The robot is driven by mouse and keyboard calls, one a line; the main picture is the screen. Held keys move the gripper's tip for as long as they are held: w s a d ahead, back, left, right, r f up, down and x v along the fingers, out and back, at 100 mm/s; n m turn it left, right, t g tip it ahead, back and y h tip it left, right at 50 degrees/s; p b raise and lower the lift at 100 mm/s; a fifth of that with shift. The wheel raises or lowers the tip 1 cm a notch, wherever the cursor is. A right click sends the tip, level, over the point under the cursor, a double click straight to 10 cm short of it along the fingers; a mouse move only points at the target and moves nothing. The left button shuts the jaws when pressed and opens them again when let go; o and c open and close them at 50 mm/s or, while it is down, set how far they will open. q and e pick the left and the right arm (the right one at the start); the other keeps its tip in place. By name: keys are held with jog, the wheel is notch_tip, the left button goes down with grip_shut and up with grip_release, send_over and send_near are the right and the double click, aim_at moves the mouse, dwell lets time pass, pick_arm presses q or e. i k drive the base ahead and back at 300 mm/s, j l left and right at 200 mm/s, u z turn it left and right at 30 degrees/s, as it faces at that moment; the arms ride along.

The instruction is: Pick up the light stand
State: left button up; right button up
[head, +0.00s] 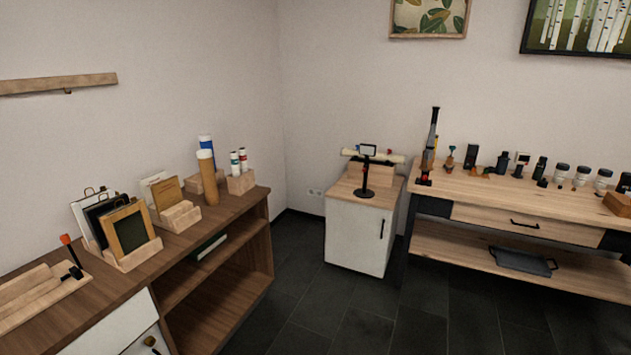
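A tall, slim black folded stand (431,146) with some red parts stands upright at the left end of the right-hand wooden table (480,192). It looks like the light stand, though its details are small. A second, shorter black stand (366,172) with a round base and a small rectangular head stands on the white cabinet (358,237) in the corner; I cannot tell whether it is a light. Neither of my grippers is in view.
Several small dark items and jars (562,172) line the right table; a dark tray (522,261) lies on its lower shelf. A brown sideboard (228,222) with frames and tubes runs along the left. The dark tiled floor (350,325) between is clear.

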aim_at(365, 193)
jog(key=i+z, duration=0.1)
jog(key=i, duration=0.5)
jog(key=i+j, duration=0.1)
jog(key=i, duration=0.45)
jog(key=i+j+z, duration=0.15)
jog(key=i, duration=0.4)
jog(key=i+l, duration=0.05)
